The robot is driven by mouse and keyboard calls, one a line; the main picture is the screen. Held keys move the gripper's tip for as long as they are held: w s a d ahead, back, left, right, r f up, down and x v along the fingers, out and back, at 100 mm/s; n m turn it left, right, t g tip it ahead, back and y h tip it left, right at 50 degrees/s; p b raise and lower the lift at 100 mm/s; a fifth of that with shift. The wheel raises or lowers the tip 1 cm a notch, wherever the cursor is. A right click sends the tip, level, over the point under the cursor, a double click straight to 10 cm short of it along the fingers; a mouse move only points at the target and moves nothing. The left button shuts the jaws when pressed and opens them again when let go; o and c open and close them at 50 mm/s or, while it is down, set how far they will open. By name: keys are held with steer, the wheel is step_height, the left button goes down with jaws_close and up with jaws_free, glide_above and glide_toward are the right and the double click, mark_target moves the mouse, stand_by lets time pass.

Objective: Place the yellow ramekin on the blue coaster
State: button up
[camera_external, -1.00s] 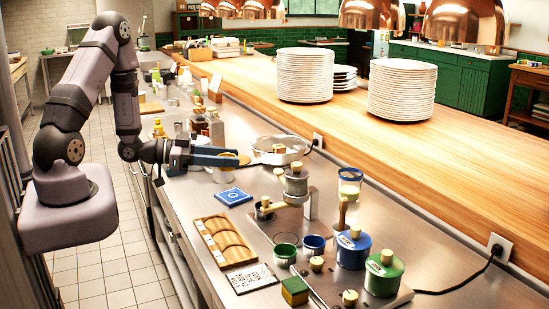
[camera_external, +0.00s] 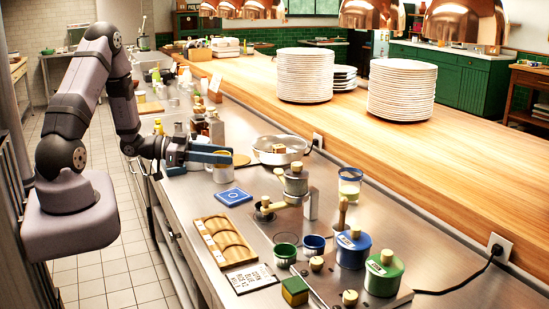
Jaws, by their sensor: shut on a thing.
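My gripper (camera_external: 222,157) is at the near side of the counter, behind the blue coaster in the picture. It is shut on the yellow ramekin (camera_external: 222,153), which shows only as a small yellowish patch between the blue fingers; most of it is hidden. The blue coaster (camera_external: 234,197), a flat square with a pale ring mark, lies bare on the steel counter. My gripper is raised above the counter, farther back and slightly left of the coaster, not over it.
A white cup (camera_external: 223,175) stands just below my fingers, with a tan disc (camera_external: 241,160) beside them. A steel pan (camera_external: 280,150) is to the right. A wooden tray (camera_external: 222,242) and a grinder-like metal stand (camera_external: 296,183) flank the coaster's front and right.

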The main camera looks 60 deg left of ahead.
glide_above(223, 197)
steer(key=shift+f+p, duration=0.45)
steer(key=shift+f, duration=2.6)
steer(key=shift+f, duration=0.1)
steer(key=shift+f+p, duration=0.35)
steer(key=shift+f, duration=1.4)
steer(key=shift+f, duration=0.15)
steer(key=o, duration=1.1)
steer(key=shift+c, duration=0.2)
